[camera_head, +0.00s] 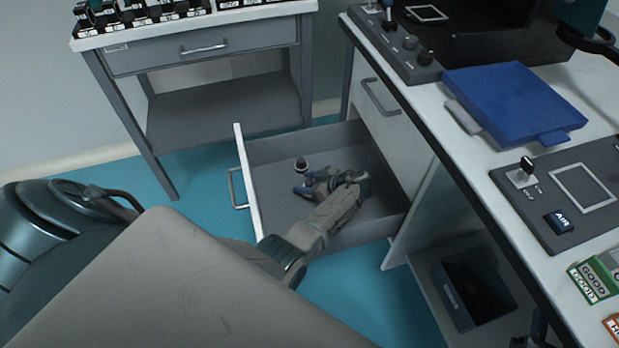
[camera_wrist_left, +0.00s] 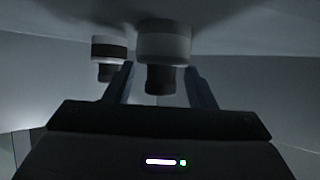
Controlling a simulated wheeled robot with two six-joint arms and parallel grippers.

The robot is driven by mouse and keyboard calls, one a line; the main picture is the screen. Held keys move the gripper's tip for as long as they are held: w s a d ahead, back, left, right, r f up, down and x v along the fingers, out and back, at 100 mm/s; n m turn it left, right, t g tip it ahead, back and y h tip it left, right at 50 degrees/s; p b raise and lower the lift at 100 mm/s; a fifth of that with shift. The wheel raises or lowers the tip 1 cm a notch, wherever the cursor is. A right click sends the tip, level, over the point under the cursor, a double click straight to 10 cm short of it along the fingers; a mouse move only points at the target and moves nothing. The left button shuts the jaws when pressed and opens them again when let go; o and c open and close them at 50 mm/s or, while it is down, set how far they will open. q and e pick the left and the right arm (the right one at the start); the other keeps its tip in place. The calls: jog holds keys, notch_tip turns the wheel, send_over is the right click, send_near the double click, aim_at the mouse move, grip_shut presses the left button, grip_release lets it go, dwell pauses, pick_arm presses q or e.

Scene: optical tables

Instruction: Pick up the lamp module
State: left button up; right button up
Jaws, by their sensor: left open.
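An open grey drawer (camera_head: 270,207) holds small dark cylindrical modules with white bands. In the head view one module (camera_head: 301,164) stands on the drawer floor, just beyond my left gripper (camera_head: 305,184). My left gripper is low inside the drawer, its blue fingers apart. In the left wrist view one module (camera_wrist_left: 162,58) is between the open fingers, with no clear contact. A second module (camera_wrist_left: 108,50) is to the left, by the left finger. I cannot tell which is the lamp module. My arm hides part of the drawer. My right gripper is not in view.
The white worktop (camera_head: 450,135) overhangs at right, carrying a blue tray (camera_head: 513,100) and grey panels. A side table (camera_head: 200,30) with several small modules stands behind. A dark bin (camera_head: 473,290) sits lower right.

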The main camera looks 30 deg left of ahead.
pick_arm(q)
jog(key=shift+a+f, duration=0.15)
jog(key=shift+a, duration=0.2)
grip_shut()
